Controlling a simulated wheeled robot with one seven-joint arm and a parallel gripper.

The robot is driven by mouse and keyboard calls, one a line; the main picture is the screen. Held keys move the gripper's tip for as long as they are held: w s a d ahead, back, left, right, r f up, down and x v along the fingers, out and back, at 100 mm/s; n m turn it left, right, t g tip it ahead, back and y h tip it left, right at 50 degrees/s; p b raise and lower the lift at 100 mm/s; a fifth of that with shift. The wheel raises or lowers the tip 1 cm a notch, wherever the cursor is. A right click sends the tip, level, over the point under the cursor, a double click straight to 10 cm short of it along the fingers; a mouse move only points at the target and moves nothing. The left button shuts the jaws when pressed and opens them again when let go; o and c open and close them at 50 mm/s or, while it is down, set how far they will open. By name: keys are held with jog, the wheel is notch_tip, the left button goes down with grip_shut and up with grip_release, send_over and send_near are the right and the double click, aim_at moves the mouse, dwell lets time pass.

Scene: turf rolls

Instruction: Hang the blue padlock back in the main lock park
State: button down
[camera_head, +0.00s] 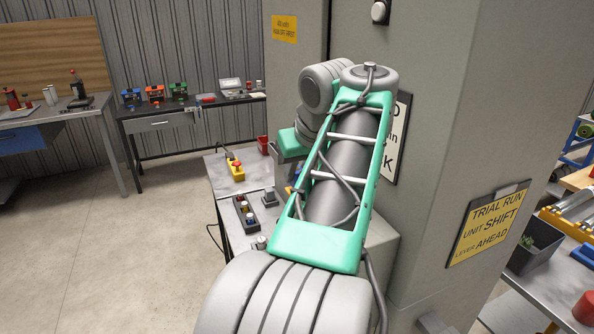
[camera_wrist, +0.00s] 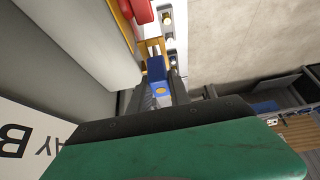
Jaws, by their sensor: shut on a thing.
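In the wrist view my gripper (camera_wrist: 164,86) is shut on the blue padlock (camera_wrist: 157,68), whose blue body with a yellow round spot shows between the dark fingers. Ahead of the padlock are a yellow-orange strip (camera_wrist: 126,25) and a red item (camera_wrist: 142,8), perhaps another padlock. I cannot tell whether the strip is the main lock park, nor whether the padlock touches it. In the head view my arm hides the gripper and most of what is around it.
A grey cabinet with a yellow "TRIAL RUN" sign (camera_head: 488,224) stands close on the right. A low bench left of my arm bears a button box (camera_head: 246,213) and a yellow box with a red button (camera_head: 237,170). Far benches hold tools. The floor at left is clear.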

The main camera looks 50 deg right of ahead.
jog(key=shift+f+b, duration=0.75)
jog(key=shift+f, duration=0.2)
jog(key=c, duration=1.1)
grip_release()
jog(key=shift+r, duration=0.1)
jog(key=p+v, duration=0.4)
jog(key=v, duration=0.3)
jog(key=shift+r, duration=0.2)
jog(key=shift+s+a+r, duration=0.15)
jog(key=shift+a, duration=0.1)
